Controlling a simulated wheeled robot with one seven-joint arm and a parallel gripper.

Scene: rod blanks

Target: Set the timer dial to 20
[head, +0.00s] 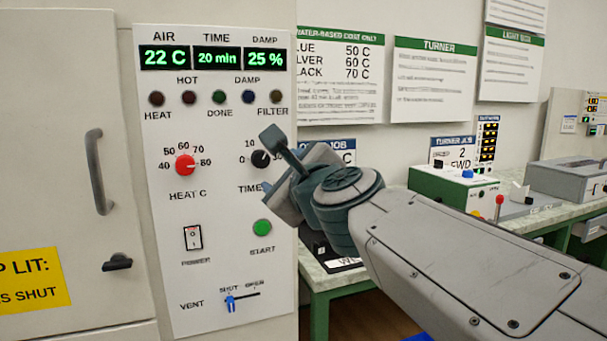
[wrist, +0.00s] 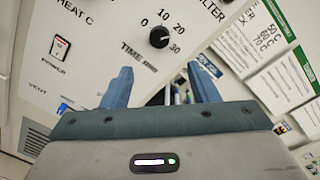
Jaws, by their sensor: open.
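The black timer dial (head: 261,158) sits on the white control panel, partly beside my gripper in the head view. It shows whole in the wrist view (wrist: 159,38), with marks 0, 10, 20 and 30 around it. Its small white mark seems to point toward 20. The TIME display (head: 217,58) reads 20 min. My gripper (wrist: 160,68) is open and empty, its two blue fingers spread. In the wrist view the dial lies beyond and between the fingertips, with no contact visible.
The red heat knob (head: 185,165), power switch (head: 193,237), green start button (head: 262,228) and blue vent slider (head: 230,303) share the panel. A cabinet door handle (head: 98,172) juts out at left. A bench (head: 337,282) with machines stands at right behind my arm.

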